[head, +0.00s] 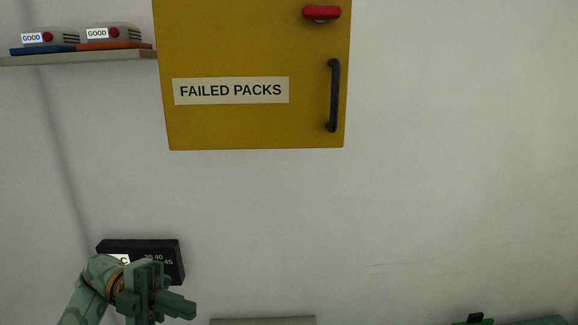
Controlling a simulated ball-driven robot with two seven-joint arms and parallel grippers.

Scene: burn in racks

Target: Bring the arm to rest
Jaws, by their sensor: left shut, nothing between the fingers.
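My left arm comes in at the bottom left, green and bent. Its gripper (190,306) points to the right, with its fingers together and nothing between them. It is in front of the lower part of a dark display box (140,246) and hides part of that box's face. My right gripper does not show clearly anywhere in the head view.
A yellow cabinet (230,125) labelled FAILED PACKS, with a black handle (335,95) and red latch (321,13), is on the wall. A shelf (90,58) at upper left holds two packs marked GOOD. Cut-off items show along the bottom edge. The wall between is bare.

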